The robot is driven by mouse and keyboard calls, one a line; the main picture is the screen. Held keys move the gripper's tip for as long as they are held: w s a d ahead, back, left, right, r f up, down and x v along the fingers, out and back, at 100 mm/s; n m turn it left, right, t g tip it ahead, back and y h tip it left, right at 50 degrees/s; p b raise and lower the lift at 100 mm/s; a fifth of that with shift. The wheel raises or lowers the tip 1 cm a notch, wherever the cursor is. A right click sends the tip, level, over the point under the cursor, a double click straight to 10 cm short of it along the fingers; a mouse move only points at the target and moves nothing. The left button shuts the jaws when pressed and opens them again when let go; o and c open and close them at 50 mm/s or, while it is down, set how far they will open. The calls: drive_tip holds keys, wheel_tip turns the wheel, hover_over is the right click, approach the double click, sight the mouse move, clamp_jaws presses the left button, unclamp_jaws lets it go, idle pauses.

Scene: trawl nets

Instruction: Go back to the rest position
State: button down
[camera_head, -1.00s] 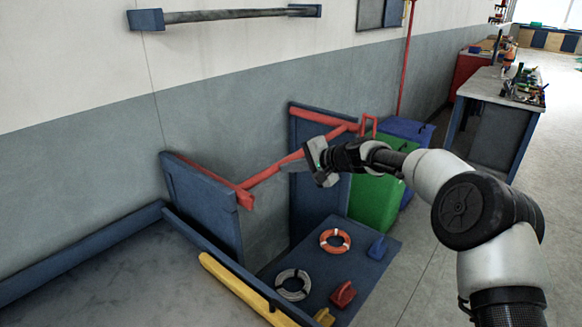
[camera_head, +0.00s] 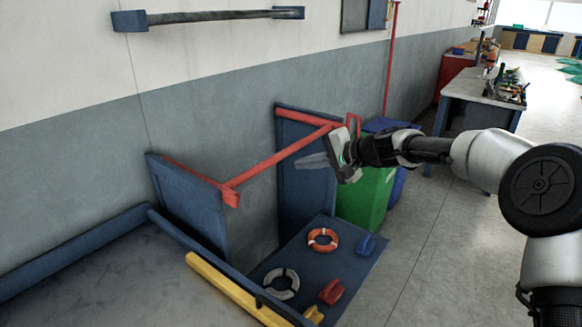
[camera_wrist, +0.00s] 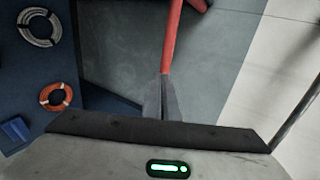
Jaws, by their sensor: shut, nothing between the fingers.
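My gripper (camera_head: 318,161) is at the end of my arm, which reaches in from the right in the head view. It is in the air in front of the red rail (camera_head: 275,158), above the blue platform. In the wrist view its fingers (camera_wrist: 160,97) are together, with nothing between them. The red rail (camera_wrist: 174,38) shows just beyond the fingertips there. I cannot tell whether they touch it.
The blue platform (camera_head: 352,272) holds an orange ring (camera_head: 323,231), a grey ring (camera_head: 270,283), and red (camera_head: 331,292) and blue (camera_head: 366,245) pieces. Blue panels (camera_head: 187,203) stand by the wall. A green bin (camera_head: 366,197) stands behind my gripper. Open floor lies right.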

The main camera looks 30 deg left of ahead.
drive_tip(key=shift+v, duration=1.15)
drive_tip(key=s+d+r+n+t+h, duration=0.1)
drive_tip(key=s+d+r+h, duration=0.3)
drive_tip(key=d, duration=0.7)
drive_tip(key=s+d+n+t+h, duration=0.1)
drive_tip(key=s+d+t+h, duration=0.1)
drive_tip(key=s+d, duration=0.6)
drive_tip(key=s+d+r+t+h, duration=0.1)
drive_tip(key=s+d+r+h, duration=0.15)
drive_tip(key=d, duration=1.05)
drive_tip(key=s+d+f+m+h, duration=0.1)
drive_tip(key=s+d+h, duration=0.1)
drive_tip(key=s+d, duration=0.65)
drive_tip(key=s+d+f+h, duration=0.2)
drive_tip(key=s+d, duration=0.5)
drive_tip(key=d, duration=0.2)
wheel_tip(320, 180, up, 15)
drive_tip(key=p, duration=1.4)
drive_tip(key=shift+d+t+p, duration=0.25)
drive_tip(key=shift+t+p, duration=0.15)
